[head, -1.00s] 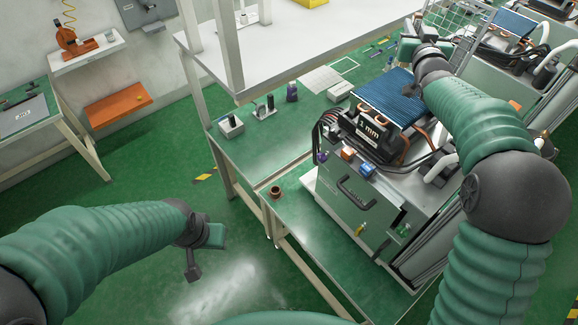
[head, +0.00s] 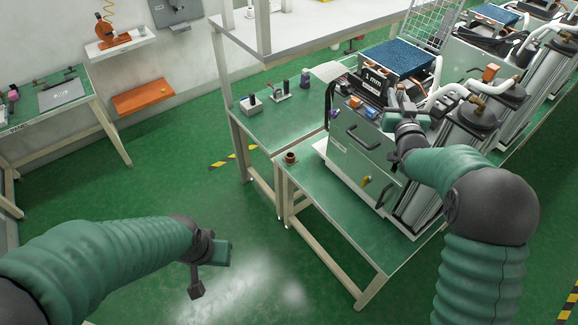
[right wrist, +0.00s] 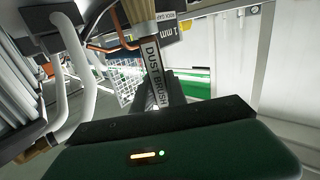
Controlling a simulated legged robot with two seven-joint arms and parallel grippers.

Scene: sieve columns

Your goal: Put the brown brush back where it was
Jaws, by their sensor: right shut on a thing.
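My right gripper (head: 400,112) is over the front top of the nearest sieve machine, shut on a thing. In the right wrist view a narrow piece lettered "DUST BRUSH" (right wrist: 155,75) stands up from the jaws (right wrist: 160,108); I take it for the brush. In the head view the brush is too small to tell from the gripper. My left gripper (head: 210,270) hangs over the green floor at the lower left, its fingers apart and empty.
The machine (head: 355,155) carries a blue sieve (head: 397,58) and a "1 mm" plate (head: 374,81). A small brown cup (head: 290,158) stands on the low green table (head: 335,215) to its left. White hoses and metal columns crowd the right.

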